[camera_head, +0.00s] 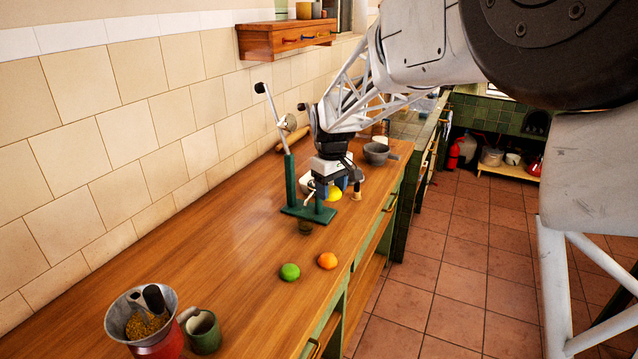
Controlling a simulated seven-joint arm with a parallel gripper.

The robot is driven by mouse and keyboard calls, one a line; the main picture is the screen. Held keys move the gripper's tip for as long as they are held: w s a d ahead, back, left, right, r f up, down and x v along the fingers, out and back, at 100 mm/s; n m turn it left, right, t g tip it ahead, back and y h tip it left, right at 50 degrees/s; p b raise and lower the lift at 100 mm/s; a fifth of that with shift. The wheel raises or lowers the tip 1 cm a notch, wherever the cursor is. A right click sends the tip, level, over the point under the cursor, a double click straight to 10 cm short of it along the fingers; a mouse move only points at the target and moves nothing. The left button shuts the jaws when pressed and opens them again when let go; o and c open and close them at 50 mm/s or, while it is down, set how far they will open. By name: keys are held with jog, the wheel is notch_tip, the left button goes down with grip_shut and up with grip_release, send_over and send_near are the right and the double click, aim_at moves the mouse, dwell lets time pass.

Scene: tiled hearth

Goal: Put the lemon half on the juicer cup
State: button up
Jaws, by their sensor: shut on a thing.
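My gripper (337,189) is over the counter, beside the green lever juicer. It is shut on the yellow lemon half (335,195), partly covered by the fingers. The lemon half appears held above the right part of the juicer's base; the exact gap cannot be told. The juicer has a tall green post (290,180), a lever arm raised at upper left and a flat green base (298,210). A short green cylinder (318,207) stands on the base below my gripper; whether it is the juicer cup is unclear at this size.
A small dark cup (306,228) stands in front of the base. A lime (290,271) and an orange (327,260) lie nearer. A grey bowl (376,154) is behind. The left counter middle is clear.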

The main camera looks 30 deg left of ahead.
jog(key=shift+a+r, duration=0.1)
dwell(0.3)
jog(key=shift+w+a+f, duration=0.25)
jog(key=shift+w+a, duration=1.35)
jog(key=shift+w, duration=0.55)
jog(key=shift+w+a+f, duration=0.25)
jog(key=shift+w+a, duration=1.35)
jog(key=shift+w, duration=0.55)
jog(key=shift+w+a+f, duration=0.25)
jog(key=shift+w+a, duration=1.35)
jog(key=shift+w, duration=0.55)
jog(key=shift+f, duration=1.75)
jog(key=shift+f, duration=0.1)
jog(key=o, duration=0.9)
notch_tip(320, 180, up, 12)
